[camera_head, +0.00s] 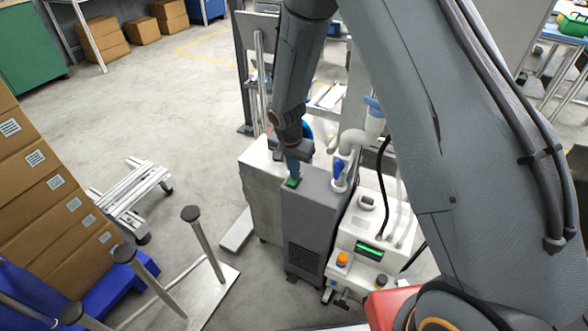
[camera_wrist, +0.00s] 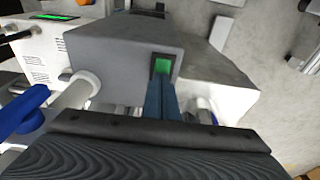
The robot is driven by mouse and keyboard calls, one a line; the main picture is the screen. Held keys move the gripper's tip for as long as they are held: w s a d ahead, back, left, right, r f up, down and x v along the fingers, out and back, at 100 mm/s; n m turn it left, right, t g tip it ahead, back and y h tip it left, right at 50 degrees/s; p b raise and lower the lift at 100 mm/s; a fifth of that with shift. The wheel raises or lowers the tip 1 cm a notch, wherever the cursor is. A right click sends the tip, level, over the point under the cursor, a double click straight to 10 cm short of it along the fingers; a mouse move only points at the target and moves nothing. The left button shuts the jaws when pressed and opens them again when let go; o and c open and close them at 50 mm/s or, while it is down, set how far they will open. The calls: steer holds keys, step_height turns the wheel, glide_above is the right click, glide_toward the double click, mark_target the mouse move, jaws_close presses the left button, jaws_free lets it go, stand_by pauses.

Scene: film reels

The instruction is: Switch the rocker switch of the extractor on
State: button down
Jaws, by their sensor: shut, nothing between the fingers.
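The extractor is a grey box (camera_head: 310,220) with a vented front, and it also shows in the wrist view (camera_wrist: 115,45). In the wrist view the switch (camera_wrist: 162,67) has a bright green face in a dark frame. My gripper (camera_head: 293,172) points down at the switch, with its blue fingers (camera_wrist: 160,84) shut and empty. The fingertips are at the near edge of the switch and cover part of it. I cannot tell whether they touch it.
A white pipe with a blue lever (camera_head: 339,170) rises from the extractor's top, right of my gripper. A white machine (camera_head: 372,225) with a green display and hoses stands close on the right. A pale cabinet (camera_head: 258,180) stands on the left. Stacked cartons (camera_head: 40,190) are farther left.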

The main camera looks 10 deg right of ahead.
steer(key=shift+w+f+b, duration=0.1)
steer(key=shift+f+b, duration=0.15)
steer(key=shift+b, duration=0.15)
steer(key=shift+s+a, duration=0.45)
steer(key=shift+s, duration=0.3)
steer(key=shift+r, duration=0.1)
step_height(320, 180, up, 14)
steer(key=s+a, duration=0.1)
steer(key=s, duration=0.1)
steer(key=shift+a+p, duration=0.2)
steer(key=shift+p, duration=0.15)
stand_by(0.3)
